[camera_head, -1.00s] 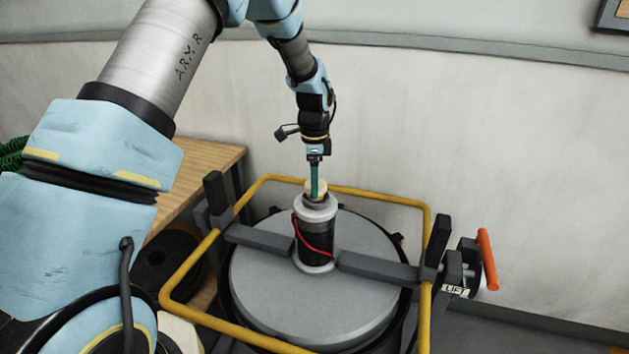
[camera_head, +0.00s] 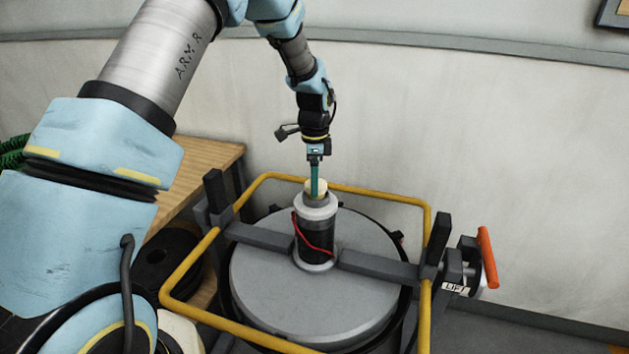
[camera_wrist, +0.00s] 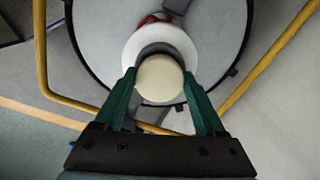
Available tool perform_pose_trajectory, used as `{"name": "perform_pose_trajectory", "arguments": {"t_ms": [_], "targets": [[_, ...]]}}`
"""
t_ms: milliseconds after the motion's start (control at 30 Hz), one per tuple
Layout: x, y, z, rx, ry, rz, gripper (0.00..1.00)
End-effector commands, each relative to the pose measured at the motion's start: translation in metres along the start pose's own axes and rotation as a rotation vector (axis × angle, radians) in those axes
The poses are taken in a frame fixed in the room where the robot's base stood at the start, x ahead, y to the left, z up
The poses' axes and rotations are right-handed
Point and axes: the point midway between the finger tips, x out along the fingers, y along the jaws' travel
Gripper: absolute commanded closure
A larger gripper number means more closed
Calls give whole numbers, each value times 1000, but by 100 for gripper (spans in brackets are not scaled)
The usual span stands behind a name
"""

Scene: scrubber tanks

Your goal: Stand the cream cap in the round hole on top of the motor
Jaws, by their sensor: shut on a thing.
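The cream cap (camera_wrist: 160,78) is between the green fingers of my gripper (camera_wrist: 161,88) in the wrist view. In the head view my gripper (camera_head: 315,188) points straight down over the motor (camera_head: 316,230), shut on the cap (camera_head: 321,187). The cap is at the motor's pale top collar. In the wrist view a dark crescent of the round hole (camera_wrist: 158,48) shows beyond the cap, inside the white ring of the motor top (camera_wrist: 133,50). The cap covers the rest of the hole. I cannot tell whether its lower end is inside the hole.
The motor stands on a round grey tank lid (camera_head: 260,285) crossed by a dark bar (camera_head: 375,268). A yellow rail (camera_head: 385,196) surrounds the lid. An orange-handled lift crank (camera_head: 487,258) is at right. A wooden table (camera_head: 205,160) stands behind left.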

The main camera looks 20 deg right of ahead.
Motion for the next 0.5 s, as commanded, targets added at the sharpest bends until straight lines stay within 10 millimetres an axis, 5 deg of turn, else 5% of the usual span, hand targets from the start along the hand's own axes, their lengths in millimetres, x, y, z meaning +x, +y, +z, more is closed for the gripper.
{"name": "perform_pose_trajectory", "arguments": {"t_ms": [367, 400, 500], "targets": [[2, 0, 0, 0, 0, 0, 80], [2, 0, 0, 0, 0, 0, 25], [2, 0, 0, 0, 0, 0, 13]]}}
